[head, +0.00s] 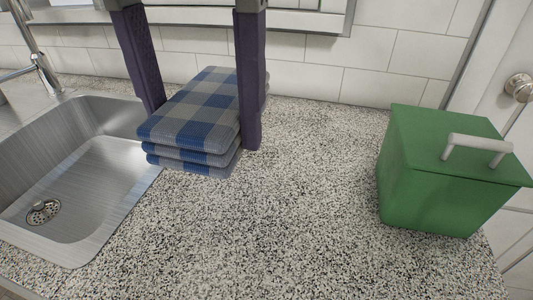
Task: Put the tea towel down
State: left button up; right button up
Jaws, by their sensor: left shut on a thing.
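A folded tea towel (192,125), blue and grey checked and in several layers, is at the upper middle of the head view, just right of the sink. My left gripper (203,120) comes down from the top with one dark finger on each side of the towel and is shut on it. I cannot tell whether the towel's underside touches the counter. My right gripper is not in view.
A steel sink (85,160) with a tap (38,60) is on the left. A green lidded bin (435,175) with a pale handle stands on the right. The speckled counter (270,220) between them is clear. A tiled wall (360,55) closes the back.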

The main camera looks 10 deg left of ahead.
aim_at(230, 260)
pick_arm(q)
notch_tip(230, 260, down, 20)
jog(key=b, duration=0.3)
jog(key=shift+b, duration=0.4)
jog(key=shift+f, duration=0.1)
jog(key=o, duration=1.3)
